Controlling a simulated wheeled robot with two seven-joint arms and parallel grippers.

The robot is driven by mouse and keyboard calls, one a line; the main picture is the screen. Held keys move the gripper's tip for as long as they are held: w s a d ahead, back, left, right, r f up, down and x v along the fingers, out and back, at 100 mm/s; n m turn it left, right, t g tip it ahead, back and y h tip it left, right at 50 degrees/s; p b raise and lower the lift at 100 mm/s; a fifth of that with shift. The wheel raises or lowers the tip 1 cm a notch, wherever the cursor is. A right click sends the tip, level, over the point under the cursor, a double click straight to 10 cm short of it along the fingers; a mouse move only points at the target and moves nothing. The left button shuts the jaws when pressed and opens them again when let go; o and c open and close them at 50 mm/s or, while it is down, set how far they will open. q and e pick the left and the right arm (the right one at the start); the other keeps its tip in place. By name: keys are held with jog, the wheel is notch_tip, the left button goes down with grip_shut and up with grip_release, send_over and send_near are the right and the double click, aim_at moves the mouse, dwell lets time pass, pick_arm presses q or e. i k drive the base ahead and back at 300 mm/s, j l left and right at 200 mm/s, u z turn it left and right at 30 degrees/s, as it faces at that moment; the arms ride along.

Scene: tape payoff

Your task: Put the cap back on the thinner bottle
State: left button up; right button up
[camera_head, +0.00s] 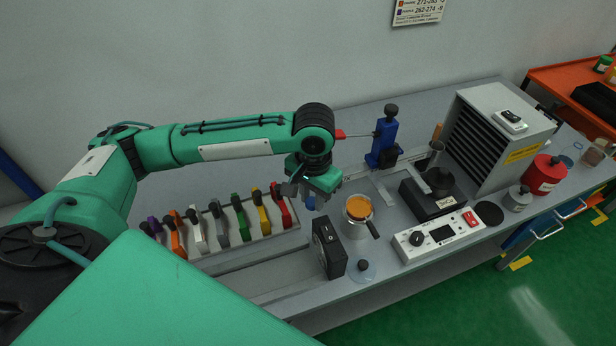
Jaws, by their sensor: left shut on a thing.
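My left gripper (318,187) hangs over the bench, pointing down, between the row of coloured tools and the pan with orange contents. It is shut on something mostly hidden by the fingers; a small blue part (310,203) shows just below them. I cannot tell whether this is the cap. No bottle can be clearly read as the thinner bottle. A red container (546,174) with a pale label and dark top stands at the right of the bench. A small grey can (517,199) stands in front of it. My right gripper is not in view.
A rack of coloured-handled tools (238,220) lies left of the gripper. A black box (329,249), the orange-filled pan (359,208), a blue stand (383,140) and a white control box (437,236) stand to its right. A grey slatted cabinet (497,135) is farther back.

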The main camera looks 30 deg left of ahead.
aim_at(569, 156)
jog(key=i+l, duration=0.1)
jog(key=l, duration=0.25)
jog(key=i+l, duration=0.1)
jog(key=l, duration=0.25)
jog(key=i+l, duration=0.15)
jog(key=l, duration=0.2)
jog(key=i+l+z, duration=0.1)
jog(key=l, duration=0.25)
jog(key=i+l, duration=0.1)
jog(key=l, duration=0.25)
jog(key=i+l, duration=0.15)
jog(key=l, duration=0.2)
